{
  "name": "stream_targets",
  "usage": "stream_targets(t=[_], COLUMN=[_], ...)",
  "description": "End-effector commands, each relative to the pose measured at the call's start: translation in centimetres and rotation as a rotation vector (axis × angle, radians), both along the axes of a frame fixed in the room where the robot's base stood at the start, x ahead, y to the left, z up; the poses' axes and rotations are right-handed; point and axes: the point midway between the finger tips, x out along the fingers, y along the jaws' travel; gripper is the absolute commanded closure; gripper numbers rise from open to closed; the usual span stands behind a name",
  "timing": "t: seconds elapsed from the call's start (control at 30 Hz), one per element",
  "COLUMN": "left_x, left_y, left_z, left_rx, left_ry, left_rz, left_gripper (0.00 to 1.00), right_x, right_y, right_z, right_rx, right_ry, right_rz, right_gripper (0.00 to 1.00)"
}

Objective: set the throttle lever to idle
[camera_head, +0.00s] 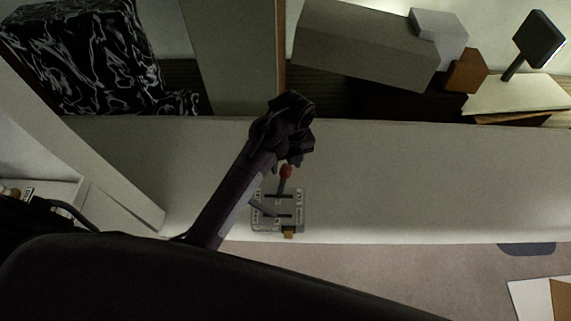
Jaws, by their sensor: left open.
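The throttle lever shows a red knob (286,171) on a short stem, rising from a grey control plate (291,222) with dark slots and small labels. The plate sits on the front part of a pale ledge. My left arm comes in from the lower left, and my left gripper (306,146) is open just above the red knob in the picture. I cannot tell whether the fingers touch the knob. A second grey lever (262,208) lies at the left of the plate, partly beside my arm. My right gripper is out of view.
A pale ledge (430,180) runs across the view, clear to the right of the plate. Behind it are a black-and-white patterned seat (85,55), a grey box (365,45), an orange block (466,72) and a dark screen on a stand (539,40). A yellowish tab (288,235) is below the plate.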

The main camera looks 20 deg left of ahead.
Motion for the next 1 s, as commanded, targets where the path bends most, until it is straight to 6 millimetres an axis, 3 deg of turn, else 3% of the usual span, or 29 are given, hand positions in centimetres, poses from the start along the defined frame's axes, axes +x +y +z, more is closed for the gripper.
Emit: stream_targets(t=[0.1,0.23,0.43,0.57,0.93,1.0], left_x=[-0.1,-0.1,-0.2,-0.2,-0.1,-0.1], left_y=[0.2,0.2,0.3,0.2,0.2,0.2], left_z=[-1.5,-2.8,-3.3,-3.3,-3.3,-3.3], left_rx=[0.002,0.001,0.0,0.0,0.0,0.0], left_ry=[0.003,0.001,-0.001,-0.001,-0.001,-0.001], left_rz=[0.0,-0.001,0.0,0.0,0.0,0.0], left_gripper=[0.52,0.52,0.52,0.52,1.0,1.0], right_x=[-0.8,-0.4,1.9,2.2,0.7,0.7], right_y=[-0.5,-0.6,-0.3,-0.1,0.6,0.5], right_z=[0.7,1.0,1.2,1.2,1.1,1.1], right_rx=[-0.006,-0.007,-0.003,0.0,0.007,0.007], right_ry=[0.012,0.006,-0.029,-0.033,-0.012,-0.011], right_rz=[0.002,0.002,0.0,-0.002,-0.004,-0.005], right_gripper=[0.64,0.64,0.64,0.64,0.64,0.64])
